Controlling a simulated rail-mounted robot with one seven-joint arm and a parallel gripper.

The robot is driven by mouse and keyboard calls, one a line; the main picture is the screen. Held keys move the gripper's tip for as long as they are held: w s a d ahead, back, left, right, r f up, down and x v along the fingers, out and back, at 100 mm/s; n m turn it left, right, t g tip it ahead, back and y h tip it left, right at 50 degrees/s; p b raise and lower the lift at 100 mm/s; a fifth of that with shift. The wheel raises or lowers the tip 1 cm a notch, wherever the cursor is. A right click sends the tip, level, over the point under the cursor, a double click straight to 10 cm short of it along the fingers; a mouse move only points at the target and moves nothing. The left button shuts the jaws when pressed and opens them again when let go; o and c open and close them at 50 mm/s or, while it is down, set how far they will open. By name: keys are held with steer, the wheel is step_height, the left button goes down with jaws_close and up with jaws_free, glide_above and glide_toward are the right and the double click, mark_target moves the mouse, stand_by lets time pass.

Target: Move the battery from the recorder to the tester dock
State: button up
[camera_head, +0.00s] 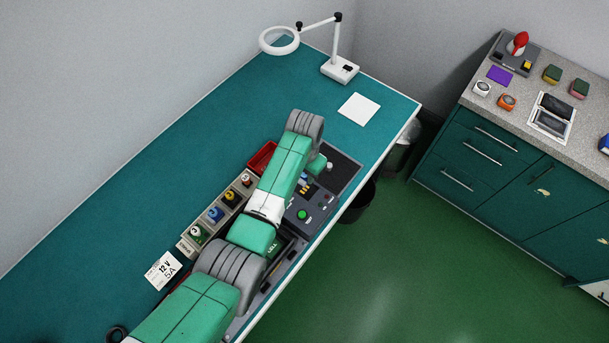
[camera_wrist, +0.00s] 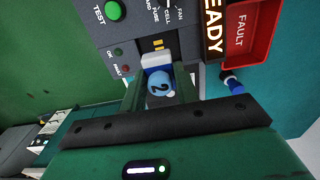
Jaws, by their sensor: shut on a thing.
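In the wrist view, my gripper (camera_wrist: 158,82) is shut on a small blue round-ended piece marked 2 (camera_wrist: 158,87), which I take for the battery. A white block (camera_wrist: 155,61) sits at its far end, close to the tester's slots. The tester (camera_wrist: 112,33) is a dark panel with a green TEST button, OK and fault lamps, and FAN, CELL and FUSE labels. In the head view, the tester (camera_head: 322,202) lies on the bench beside my arm. I cannot tell which object is the recorder.
A red FAULT tray (camera_wrist: 249,38) adjoins the tester, with a small blue-and-black object (camera_wrist: 233,84) near it. A rack (camera_head: 187,247) of several coloured pieces lies along my arm. A ring lamp (camera_head: 340,70) and white sheet (camera_head: 359,107) are at the far bench end. The right counter (camera_head: 575,125) holds several objects.

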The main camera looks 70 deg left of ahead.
steer(key=shift+d+f+b, duration=0.1)
steer(key=shift+f+b, duration=2.1)
steer(key=shift+f, duration=0.1)
steer(key=shift+f+b, duration=0.3)
steer(key=shift+f, duration=0.2)
steer(key=shift+f, duration=0.45)
stand_by(0.3)
steer(key=o, duration=1.1)
steer(key=shift+r+p, duration=2.45)
steer(key=shift+p, duration=0.05)
steer(key=shift+r, duration=0.15)
steer(key=shift+r+p, duration=1.85)
steer(key=shift+p, duration=0.1)
